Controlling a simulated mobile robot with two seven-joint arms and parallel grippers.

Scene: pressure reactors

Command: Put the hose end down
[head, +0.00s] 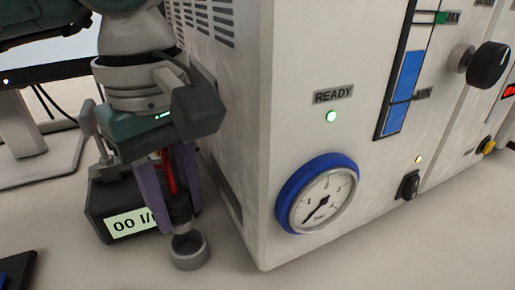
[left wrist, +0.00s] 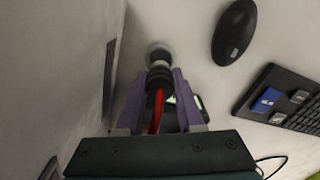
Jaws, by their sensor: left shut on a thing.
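My left gripper (head: 180,205) comes down beside the white cabinet, with its purple fingers shut on the hose end. The hose end (head: 183,222) is dark and ribbed, with a red hose (head: 168,175) rising from it between the fingers. It points down. A short grey metal ring or cup (head: 189,252) is directly below its tip; I cannot tell whether they touch. In the left wrist view the hose end (left wrist: 159,82) sits between the fingertips, with the grey round piece (left wrist: 159,53) just beyond it. My right gripper is not in view.
The white cabinet (head: 250,150) with a blue-rimmed gauge (head: 317,194) stands close on the right. A black display box (head: 105,212) is behind the gripper. A black mouse (left wrist: 234,32) and keyboard (left wrist: 285,95) lie on the pale table. The table front is clear.

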